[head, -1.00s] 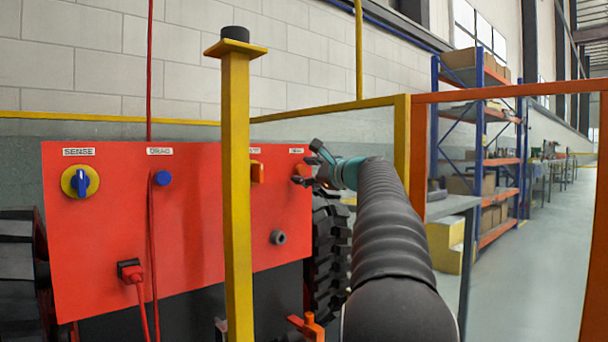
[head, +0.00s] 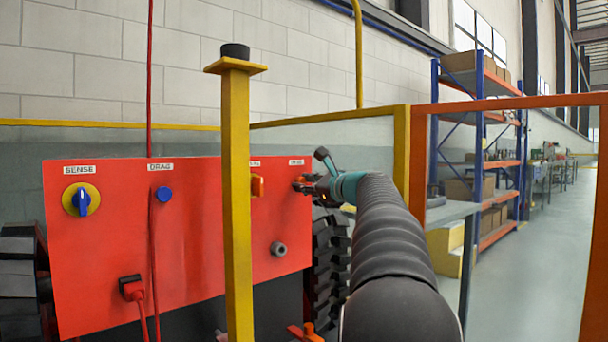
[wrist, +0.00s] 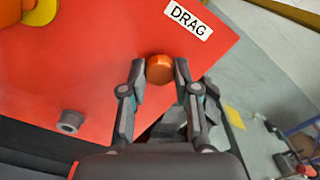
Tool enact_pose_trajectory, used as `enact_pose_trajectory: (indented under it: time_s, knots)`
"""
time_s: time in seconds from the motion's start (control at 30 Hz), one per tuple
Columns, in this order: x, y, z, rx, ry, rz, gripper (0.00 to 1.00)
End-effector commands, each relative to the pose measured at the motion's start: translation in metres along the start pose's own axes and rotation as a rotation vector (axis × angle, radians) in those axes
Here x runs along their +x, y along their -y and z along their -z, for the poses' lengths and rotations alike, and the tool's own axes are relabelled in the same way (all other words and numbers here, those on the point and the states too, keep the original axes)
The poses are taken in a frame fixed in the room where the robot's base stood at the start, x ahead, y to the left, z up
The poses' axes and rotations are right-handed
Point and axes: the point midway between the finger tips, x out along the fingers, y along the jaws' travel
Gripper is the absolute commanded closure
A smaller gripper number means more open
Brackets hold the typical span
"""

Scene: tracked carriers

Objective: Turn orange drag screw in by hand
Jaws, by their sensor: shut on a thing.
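The orange drag screw (wrist: 160,68) is a round orange knob on the red panel (wrist: 75,85), below a white DRAG label (wrist: 190,19) in the wrist view. My gripper (wrist: 161,75) has its two dark fingers on either side of the knob and is shut on it. In the head view my gripper (head: 312,187) is at the panel's upper right, and the screw (head: 299,184) is partly hidden by the fingers. How deep the screw sits cannot be told.
A yellow post (head: 236,200) stands between the head camera and the panel. A blue knob (head: 163,194), a blue-and-yellow SENSE dial (head: 81,200) and a grey stub (head: 278,249) are also on the panel. A black tracked wheel (head: 331,262) lies below my gripper.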

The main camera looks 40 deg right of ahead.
Motion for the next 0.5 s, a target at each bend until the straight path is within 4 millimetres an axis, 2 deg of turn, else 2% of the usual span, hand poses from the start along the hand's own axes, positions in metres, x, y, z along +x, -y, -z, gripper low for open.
enact_pose_trajectory:
  time_s: [0.03, 0.3, 0.5]
  knots:
    - [0.0002, 0.0045, -0.0066, 0.064, -0.003, -0.003, 0.95]
    - [0.0000, 0.0042, -0.0065, 0.405, -0.004, -0.002, 0.95]
    - [0.0001, 0.0020, -0.0030, 0.581, -0.002, -0.001, 0.95]
